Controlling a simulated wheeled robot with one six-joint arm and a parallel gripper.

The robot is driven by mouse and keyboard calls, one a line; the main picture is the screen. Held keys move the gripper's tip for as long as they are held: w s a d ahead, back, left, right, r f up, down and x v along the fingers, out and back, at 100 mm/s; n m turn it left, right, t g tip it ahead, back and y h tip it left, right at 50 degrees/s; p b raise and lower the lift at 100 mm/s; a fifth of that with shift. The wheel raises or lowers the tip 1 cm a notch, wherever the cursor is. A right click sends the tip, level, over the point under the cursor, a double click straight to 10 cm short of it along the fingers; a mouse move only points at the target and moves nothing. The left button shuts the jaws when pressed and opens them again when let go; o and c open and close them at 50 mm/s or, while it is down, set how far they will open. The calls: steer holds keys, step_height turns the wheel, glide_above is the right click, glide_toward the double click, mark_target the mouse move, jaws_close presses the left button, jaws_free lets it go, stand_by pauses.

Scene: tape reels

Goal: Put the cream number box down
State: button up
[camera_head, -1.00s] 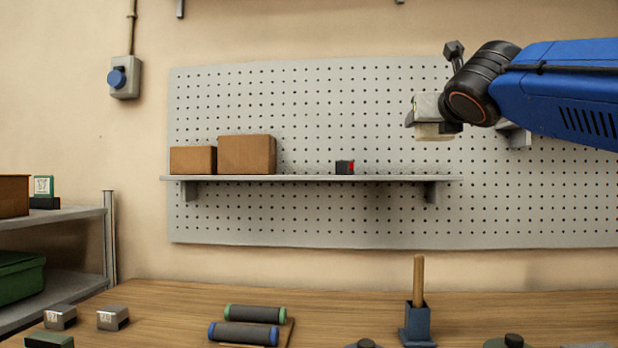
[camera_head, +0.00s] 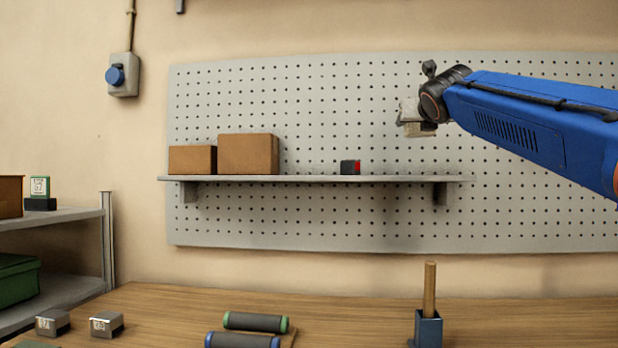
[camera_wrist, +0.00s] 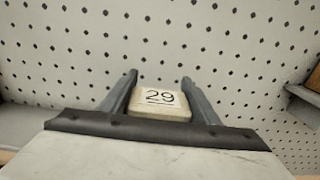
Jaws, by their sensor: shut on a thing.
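The cream number box (camera_wrist: 160,102) shows in the wrist view with a black "29" on its face. My gripper (camera_wrist: 160,88) is shut on it, one finger on each side. In the head view the box (camera_head: 421,130) hangs beneath my gripper (camera_head: 412,125), in front of the pegboard. It is above the right part of the wall shelf (camera_head: 320,179) in the picture, clear of the shelf top. Its lower edge is free of any surface.
Two brown cartons (camera_head: 248,154) and a small black and red block (camera_head: 350,167) stand on the wall shelf. The shelf's right end is bare. Below, the wooden bench (camera_head: 160,307) holds dark rollers (camera_head: 255,322), silver number boxes (camera_head: 106,324) and a blue holder with a stick (camera_head: 428,325).

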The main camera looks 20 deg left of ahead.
steer(key=shift+w+a+f, duration=0.15)
steer(key=shift+w+f, duration=0.5)
steer(key=shift+f, duration=1)
steer(key=shift+w+a+f, duration=0.1)
steer(key=shift+w+f, duration=0.5)
steer(key=shift+f, duration=1)
steer(key=shift+w+a+f, duration=0.15)
steer(key=shift+w+f, duration=0.5)
steer(key=shift+f, duration=1)
steer(key=shift+f, duration=0.15)
steer(key=o, duration=1.2)
steer(key=v, duration=1.2)
